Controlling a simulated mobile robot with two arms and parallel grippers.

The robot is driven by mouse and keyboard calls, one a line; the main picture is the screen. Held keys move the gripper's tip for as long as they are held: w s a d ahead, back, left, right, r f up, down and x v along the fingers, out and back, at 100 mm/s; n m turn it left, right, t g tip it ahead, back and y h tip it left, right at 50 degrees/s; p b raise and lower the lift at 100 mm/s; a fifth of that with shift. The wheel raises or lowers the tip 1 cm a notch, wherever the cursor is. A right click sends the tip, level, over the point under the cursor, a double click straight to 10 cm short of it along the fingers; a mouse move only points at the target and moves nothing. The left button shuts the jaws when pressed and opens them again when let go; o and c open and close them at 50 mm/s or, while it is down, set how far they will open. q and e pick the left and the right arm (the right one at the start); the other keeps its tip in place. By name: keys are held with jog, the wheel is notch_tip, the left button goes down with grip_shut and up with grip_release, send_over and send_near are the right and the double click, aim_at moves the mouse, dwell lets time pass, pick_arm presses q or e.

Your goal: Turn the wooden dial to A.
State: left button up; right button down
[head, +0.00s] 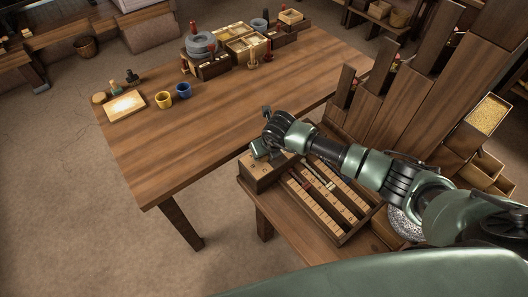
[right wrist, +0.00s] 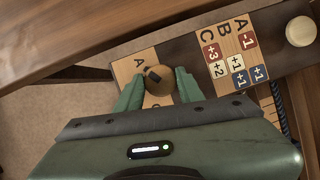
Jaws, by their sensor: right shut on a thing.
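The wooden dial (right wrist: 159,80) is a round brown knob with a dark mark on its top. It sits on a pale lettered plate (right wrist: 138,62), on which a letter A shows above and left of the dial. The other letters there are partly hidden. My right gripper (right wrist: 158,88) is shut on the dial, with one green finger on each side. In the head view my right gripper (head: 260,150) is over the wooden box (head: 262,177) at the rack's left end, and the dial is hidden there. My left gripper is not in view.
A chart (right wrist: 236,52) with letters A, B, C and numbered tiles lies right of the dial, then a pale round knob (right wrist: 299,31). A slotted wooden rack (head: 325,200) adjoins the box. The large table (head: 200,140) behind has cups and trays, with bare wood nearest.

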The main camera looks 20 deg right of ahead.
jog(key=shift+r+m, duration=0.1)
jog(key=shift+m, duration=0.3)
jog(key=shift+w, duration=0.1)
jog(key=c, duration=0.9)
grip_release()
jog(key=v, duration=0.7)
jog(key=shift+s+r+b, duration=0.25)
jog(key=shift+r+b, duration=0.1)
jog(key=shift+b, duration=0.1)
jog(key=shift+a+f, duration=0.1)
